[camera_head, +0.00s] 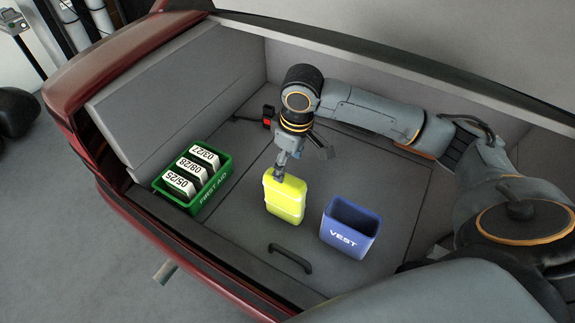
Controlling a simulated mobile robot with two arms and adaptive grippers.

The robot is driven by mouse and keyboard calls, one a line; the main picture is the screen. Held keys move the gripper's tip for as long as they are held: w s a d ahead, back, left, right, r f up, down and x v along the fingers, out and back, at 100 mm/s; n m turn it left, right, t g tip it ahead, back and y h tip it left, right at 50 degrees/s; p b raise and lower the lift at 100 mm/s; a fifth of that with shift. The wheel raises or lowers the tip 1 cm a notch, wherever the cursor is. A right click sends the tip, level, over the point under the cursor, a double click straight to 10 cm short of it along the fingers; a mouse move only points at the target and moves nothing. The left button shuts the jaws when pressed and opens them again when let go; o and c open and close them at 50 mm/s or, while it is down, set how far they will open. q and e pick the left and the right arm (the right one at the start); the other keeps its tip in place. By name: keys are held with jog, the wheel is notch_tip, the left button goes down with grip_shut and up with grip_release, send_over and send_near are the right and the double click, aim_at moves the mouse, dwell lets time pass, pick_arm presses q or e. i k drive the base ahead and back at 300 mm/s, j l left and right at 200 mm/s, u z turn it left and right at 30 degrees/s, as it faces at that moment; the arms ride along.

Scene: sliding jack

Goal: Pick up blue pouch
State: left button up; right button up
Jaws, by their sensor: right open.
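A blue open-topped pouch (350,232) labelled VEST stands upright on the grey trunk floor; its inside looks empty. A yellow packet (286,200) stands to its left. My right gripper (300,163) points down just above and behind the yellow packet, left of and farther back than the blue pouch. Its fingers are spread, one over the yellow packet's top edge. I cannot tell whether that finger touches it. My left gripper is not in view.
A green FIRST AID crate (204,212) with several white dated packs stands at the left. A black handle (290,257) lies on the floor in front. A red buckle (267,117) lies at the back. Red car bodywork (75,80) edges the trunk.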

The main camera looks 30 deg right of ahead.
aim_at(348, 230)
jog(key=k+j, duration=0.45)
jog(key=k, duration=0.15)
jog(key=k+j, duration=0.45)
jog(key=k, duration=0.15)
jog(key=k+j, duration=0.45)
jog(key=k, duration=0.15)
